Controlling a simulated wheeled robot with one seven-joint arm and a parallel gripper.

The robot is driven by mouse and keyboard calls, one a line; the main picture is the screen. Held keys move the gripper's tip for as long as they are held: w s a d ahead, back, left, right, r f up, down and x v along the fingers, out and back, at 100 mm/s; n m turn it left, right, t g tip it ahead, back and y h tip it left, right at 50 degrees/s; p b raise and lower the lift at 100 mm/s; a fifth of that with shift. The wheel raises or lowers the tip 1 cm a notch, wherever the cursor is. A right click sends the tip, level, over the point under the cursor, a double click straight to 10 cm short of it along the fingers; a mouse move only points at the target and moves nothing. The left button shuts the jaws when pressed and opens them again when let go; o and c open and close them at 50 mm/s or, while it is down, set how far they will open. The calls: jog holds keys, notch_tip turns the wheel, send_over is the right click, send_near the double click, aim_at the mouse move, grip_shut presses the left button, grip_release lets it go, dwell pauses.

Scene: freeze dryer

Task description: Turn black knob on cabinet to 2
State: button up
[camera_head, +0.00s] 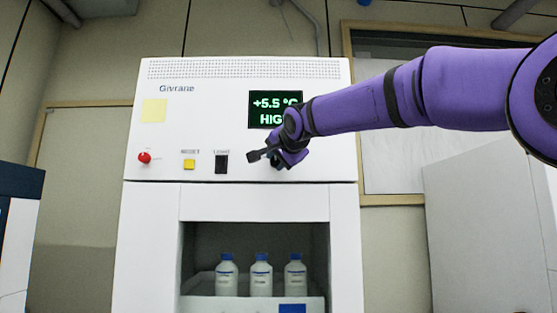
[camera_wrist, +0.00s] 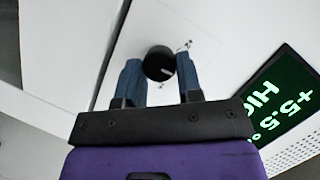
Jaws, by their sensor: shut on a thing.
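The black knob (camera_wrist: 159,64) shows in the wrist view on the white cabinet front, between the two blue fingers of my gripper (camera_wrist: 159,76). A finger lies on each side of it, and my gripper is shut on it. Small marks surround the knob, but I cannot read clearly which one it points to. In the head view my gripper (camera_head: 277,158) is at the right of the white cabinet's (camera_head: 150,230) control panel, just below the display, and hides the knob.
A green-lit display (camera_head: 274,110) reads "+5.5 °C" and "HIG", partly covered by my arm. A red knob (camera_head: 144,158), a yellow button (camera_head: 189,164) and a black switch (camera_head: 221,164) sit left of my gripper. White bottles (camera_head: 261,279) with blue caps stand in the opening below.

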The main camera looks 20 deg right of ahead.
jog(key=n+h, duration=0.1)
jog(key=n, duration=0.1)
jog(key=n+g+h, duration=0.1)
jog(key=n, duration=0.1)
jog(key=shift+w+a+r+g, duration=0.1)
jog(key=shift+a+g, duration=0.1)
jog(key=shift+g, duration=0.1)
jog(key=n+g+h, duration=0.1)
jog(key=n+h, duration=0.1)
jog(key=n, duration=0.1)
jog(key=shift+a+n, duration=0.15)
jog(key=shift+n, duration=0.15)
jog(key=shift+h, duration=0.3)
jog(key=o, duration=0.9)
jog(key=v, duration=1)
jog(key=shift+s+a+r, duration=0.1)
jog(key=shift+s+r, duration=0.05)
jog(key=shift+s, duration=0.2)
